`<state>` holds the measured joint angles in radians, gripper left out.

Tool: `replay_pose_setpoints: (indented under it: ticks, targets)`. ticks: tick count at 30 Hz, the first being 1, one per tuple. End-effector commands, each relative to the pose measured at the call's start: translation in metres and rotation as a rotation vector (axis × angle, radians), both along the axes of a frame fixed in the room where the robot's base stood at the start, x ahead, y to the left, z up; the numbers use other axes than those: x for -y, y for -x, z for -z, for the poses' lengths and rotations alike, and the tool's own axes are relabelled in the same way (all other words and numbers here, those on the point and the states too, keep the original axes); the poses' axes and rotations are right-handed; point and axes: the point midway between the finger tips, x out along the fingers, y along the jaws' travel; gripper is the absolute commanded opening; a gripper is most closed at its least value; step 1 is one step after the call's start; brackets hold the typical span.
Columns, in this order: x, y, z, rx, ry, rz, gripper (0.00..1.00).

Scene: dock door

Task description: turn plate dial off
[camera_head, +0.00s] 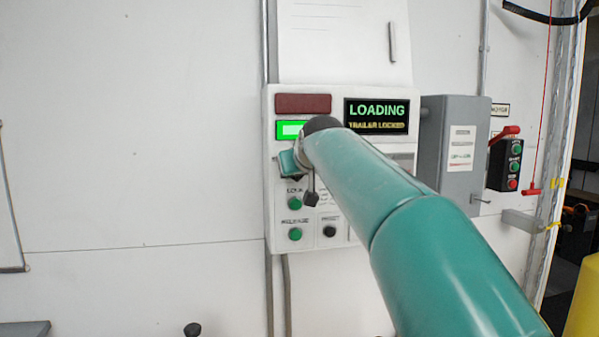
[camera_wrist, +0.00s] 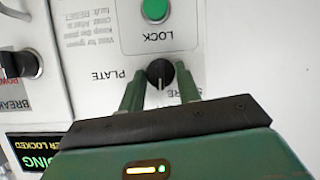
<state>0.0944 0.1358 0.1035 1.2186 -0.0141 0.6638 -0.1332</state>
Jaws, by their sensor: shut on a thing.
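The plate dial (camera_wrist: 160,73) is a small black knob with a white pointer line on the white control panel (camera_head: 350,238). The word PLATE is printed upside down beside it in the wrist view; a second label beside it is partly covered by a finger. The pale line on the knob points roughly down in the wrist view. My gripper (camera_wrist: 159,82) has its two green fingers on either side of the knob and is shut on it. In the head view my gripper (camera_head: 290,163) is at the panel's left side, and my arm hides the dial.
A green LOCK button (camera_wrist: 155,9) is close to the dial. A black knob (camera_wrist: 20,65) is at the wrist view's left. The panel's display (camera_head: 377,116) reads LOADING, TRAILER LOCKED. A green light (camera_head: 290,130) is lit. A grey box (camera_head: 452,150) with a red-handled switch (camera_head: 506,134) stands right.

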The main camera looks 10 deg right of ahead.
Motion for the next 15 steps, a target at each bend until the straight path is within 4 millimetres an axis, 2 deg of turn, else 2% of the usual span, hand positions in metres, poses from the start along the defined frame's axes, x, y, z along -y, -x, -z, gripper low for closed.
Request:
replay_pose_setpoints:
  ticks: [15]
  targets:
    - [-0.0012,0.0007,-0.0008,0.0,0.079,0.0,0.1]
